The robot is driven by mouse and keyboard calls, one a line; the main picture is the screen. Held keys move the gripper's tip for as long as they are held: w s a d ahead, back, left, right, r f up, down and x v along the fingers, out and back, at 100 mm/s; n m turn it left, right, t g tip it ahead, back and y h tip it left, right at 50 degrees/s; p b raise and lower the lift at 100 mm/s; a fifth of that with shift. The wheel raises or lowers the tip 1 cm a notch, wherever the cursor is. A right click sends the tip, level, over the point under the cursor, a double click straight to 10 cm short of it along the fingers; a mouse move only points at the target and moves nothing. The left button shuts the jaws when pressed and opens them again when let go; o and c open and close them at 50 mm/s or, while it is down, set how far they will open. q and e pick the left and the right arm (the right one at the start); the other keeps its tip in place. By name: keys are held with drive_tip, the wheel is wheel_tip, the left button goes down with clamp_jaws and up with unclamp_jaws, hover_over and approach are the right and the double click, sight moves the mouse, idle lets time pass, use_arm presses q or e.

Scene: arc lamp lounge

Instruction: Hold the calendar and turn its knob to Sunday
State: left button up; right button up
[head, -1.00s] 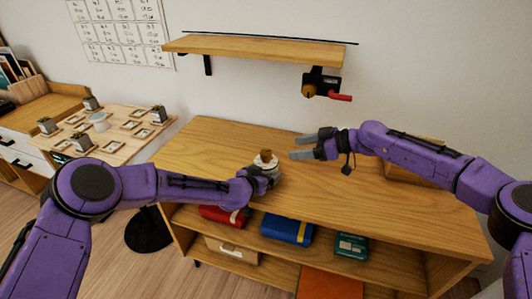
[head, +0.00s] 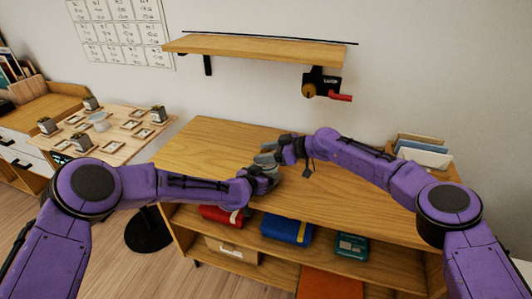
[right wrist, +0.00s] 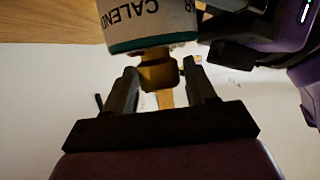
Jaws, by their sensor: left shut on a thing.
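The calendar (right wrist: 150,22), a pale round body with dark "CALEND" lettering and a teal band, shows in the right wrist view. Its golden-brown knob (right wrist: 158,73) sticks out between the two fingers of my right gripper (right wrist: 163,82). These fingers stand either side of the knob, with a gap visible at the right finger. In the head view my left gripper (head: 267,172) is shut on the calendar above the wooden cabinet top. My right gripper (head: 268,154) is directly over it there and hides nearly all of the calendar and the knob.
The cabinet top (head: 215,150) is mostly clear. A holder with folders (head: 425,155) stands at the right rear. A low table (head: 110,145) with small pots is at left.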

drive_tip(key=c, duration=0.6)
drive_tip(key=m+t+h, duration=0.2)
drive_tip(key=m+t, duration=0.1)
drive_tip(key=m+t+h, duration=0.2)
drive_tip(key=m+t, duration=0.1)
drive_tip(key=shift+s+a, duration=0.15)
drive_tip(key=shift+a, duration=0.05)
drive_tip(key=shift+f+m+t+h, duration=0.1)
drive_tip(key=shift+m+t+h, duration=0.8)
drive_tip(key=shift+m+h, duration=0.6)
use_arm(q)
drive_tip(key=shift+r, duration=0.1)
use_arm(e)
drive_tip(key=o, duration=1)
drive_tip(key=shift+d, duration=0.15)
drive_tip(key=shift+c, duration=0.2)
